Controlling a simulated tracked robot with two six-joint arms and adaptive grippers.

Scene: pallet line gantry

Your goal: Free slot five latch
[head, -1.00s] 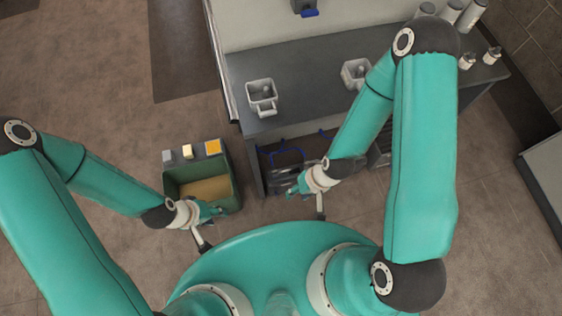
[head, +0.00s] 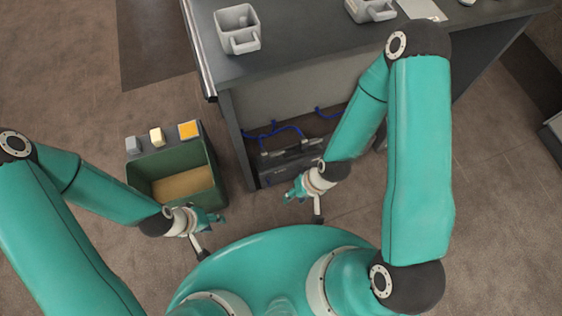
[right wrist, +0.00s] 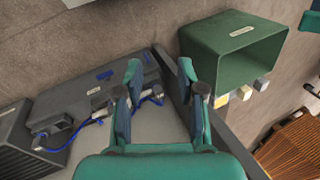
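No latch or slot number can be made out. A dark grey unit (head: 290,165) with blue hoses (head: 275,133) sits low under the bench; it also shows in the right wrist view (right wrist: 90,92), with small grey fittings and a blue label on it. My right gripper (head: 292,192) is in front of the unit's near side in the head view. In the right wrist view its fingers (right wrist: 160,78) are spread, with nothing between them, and stand apart from each other near the unit's right end. My left gripper (head: 218,219) is beside the green bin; its fingers are too small to read.
The green bin (head: 217,190) stands on the floor left of the bench, with grey, cream and orange blocks along its back edge. Bare floor lies left of the bin and right of my right arm.

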